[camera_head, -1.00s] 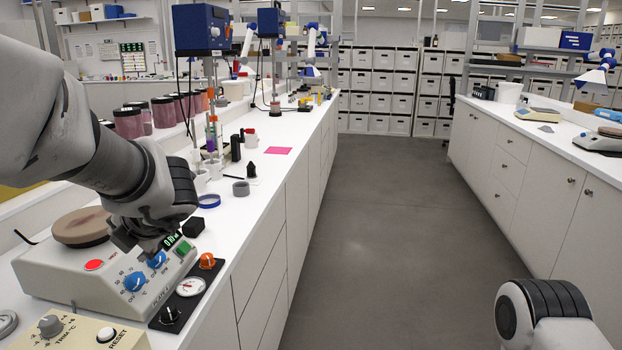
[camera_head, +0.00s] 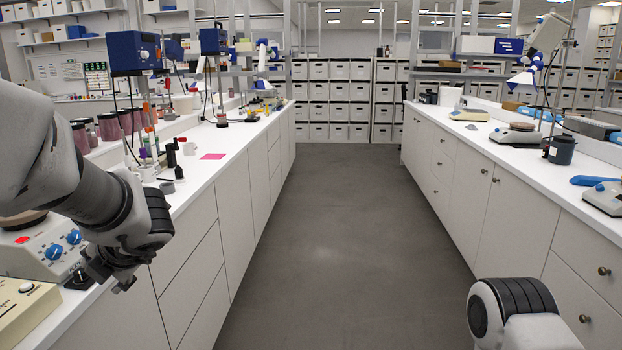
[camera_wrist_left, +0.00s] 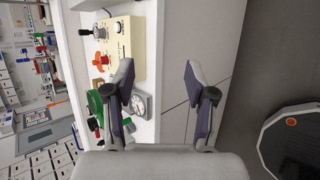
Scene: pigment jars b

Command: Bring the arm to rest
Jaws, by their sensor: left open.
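My left arm comes in from the left in the head view. Its gripper (camera_head: 109,276) hangs at the front edge of the left bench, beside the hotplate. In the left wrist view my left gripper (camera_wrist_left: 159,85) is open, with two separate fingers and nothing between them. Bench edge and cabinet front show behind the fingers. Part of my right arm (camera_head: 522,310) shows at the lower right of the head view; its gripper is out of the frame.
The hotplate with blue knobs (camera_head: 55,252) and a cream control box (camera_head: 22,312) stand on the left bench (camera_head: 205,180). A pink sheet (camera_head: 213,156) lies farther along. The right bench (camera_head: 470,137) carries instruments. The grey floor (camera_head: 325,225) between them is clear.

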